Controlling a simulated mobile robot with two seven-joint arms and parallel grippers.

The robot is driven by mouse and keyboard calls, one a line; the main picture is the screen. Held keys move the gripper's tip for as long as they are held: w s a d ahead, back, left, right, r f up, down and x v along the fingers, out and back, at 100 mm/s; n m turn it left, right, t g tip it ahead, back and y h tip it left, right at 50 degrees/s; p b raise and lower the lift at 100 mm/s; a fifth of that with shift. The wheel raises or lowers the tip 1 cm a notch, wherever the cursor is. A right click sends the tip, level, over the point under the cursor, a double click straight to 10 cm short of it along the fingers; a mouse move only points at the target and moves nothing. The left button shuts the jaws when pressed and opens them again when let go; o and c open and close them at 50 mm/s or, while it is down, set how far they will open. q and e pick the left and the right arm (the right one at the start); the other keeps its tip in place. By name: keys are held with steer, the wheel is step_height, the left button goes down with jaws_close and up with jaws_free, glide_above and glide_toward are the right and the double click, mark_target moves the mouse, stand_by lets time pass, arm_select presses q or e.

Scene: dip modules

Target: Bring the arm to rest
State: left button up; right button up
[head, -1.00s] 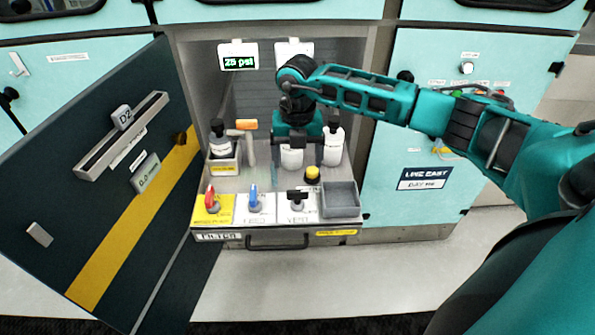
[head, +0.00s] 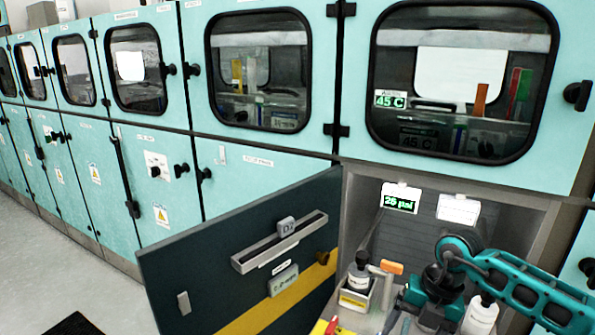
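My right arm (head: 515,285) comes in from the lower right of the head view, over the open compartment. Its wrist bends down to my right gripper (head: 432,322), which is cut by the bottom edge of the picture. Whether its fingers are open or shut, or hold anything, cannot be made out. A white bottle (head: 478,316) stands just right of the gripper. A white bottle with a dark cap (head: 358,279) stands in a holder to its left. My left gripper is out of view.
The open dark door (head: 215,285) swings out left of the compartment. An orange-topped tool (head: 391,268) stands near the gripper. A display reading 25 psi (head: 399,199) hangs at the back. Teal cabinets (head: 255,180) with windows line the wall; open floor (head: 45,260) lies left.

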steer(key=s+a+r+m+t+y, duration=0.25)
steer(key=a+y, duration=0.45)
steer(key=a, duration=0.4)
steer(key=s+a+r+m+t+y, duration=0.15)
steer(key=s+a+y, duration=0.25)
steer(key=a+y, duration=0.5)
steer(key=w+d+f+m+t+h, duration=0.1)
steer(key=d+f+m+t+h, duration=0.15)
steer(key=m+t+h, duration=0.45)
steer(key=d+f+m+t+h, duration=0.25)
steer(key=d+m+t, duration=0.2)
steer(key=m, duration=0.55)
steer(key=s+d+f+m+g+h, duration=0.4)
steer(key=s+d+f+m+h, duration=0.2)
steer(key=s+f, duration=0.4)
steer(key=shift+s+d+f+m+h, duration=0.35)
steer(key=shift+f+m+h, duration=0.2)
steer(key=shift+f, duration=0.4)
